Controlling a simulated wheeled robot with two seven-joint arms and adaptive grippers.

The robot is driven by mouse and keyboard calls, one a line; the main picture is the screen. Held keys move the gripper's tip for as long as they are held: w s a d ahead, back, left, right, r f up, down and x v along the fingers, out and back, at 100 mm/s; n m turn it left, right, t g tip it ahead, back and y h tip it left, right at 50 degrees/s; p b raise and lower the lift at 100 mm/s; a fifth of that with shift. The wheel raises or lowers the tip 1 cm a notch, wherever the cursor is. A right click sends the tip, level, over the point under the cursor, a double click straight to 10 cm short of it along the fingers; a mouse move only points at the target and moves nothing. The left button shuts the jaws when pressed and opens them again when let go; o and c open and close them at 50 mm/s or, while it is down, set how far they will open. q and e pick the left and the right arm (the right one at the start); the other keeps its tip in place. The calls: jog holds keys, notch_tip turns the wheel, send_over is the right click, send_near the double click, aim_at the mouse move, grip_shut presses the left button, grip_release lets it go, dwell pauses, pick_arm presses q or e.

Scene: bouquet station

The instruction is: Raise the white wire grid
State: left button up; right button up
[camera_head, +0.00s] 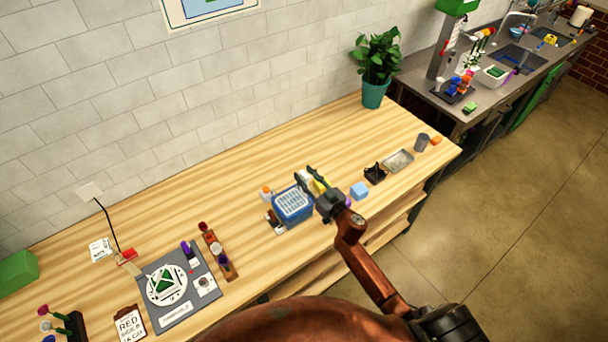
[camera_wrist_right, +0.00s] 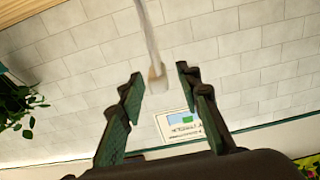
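The white wire grid (camera_head: 292,202) sits in the top of a blue basket (camera_head: 294,218) on the wooden table in the head view. My right gripper (camera_head: 303,173) is just right of and behind the basket, its two dark green fingers spread. In the right wrist view the right gripper (camera_wrist_right: 160,72) is open, with a gap on both sides of a pale upright strip (camera_wrist_right: 153,45) that ends in a small block between the fingers. I cannot tell whether this strip belongs to the grid. My left gripper is not in view.
A light blue block (camera_head: 359,190), a black holder (camera_head: 375,173) and a metal tray (camera_head: 399,160) stand right of the gripper. A wooden rack (camera_head: 217,251) and a grey mat (camera_head: 180,318) lie left. Bare table lies behind the basket.

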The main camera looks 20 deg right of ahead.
jog(key=v, duration=1.1)
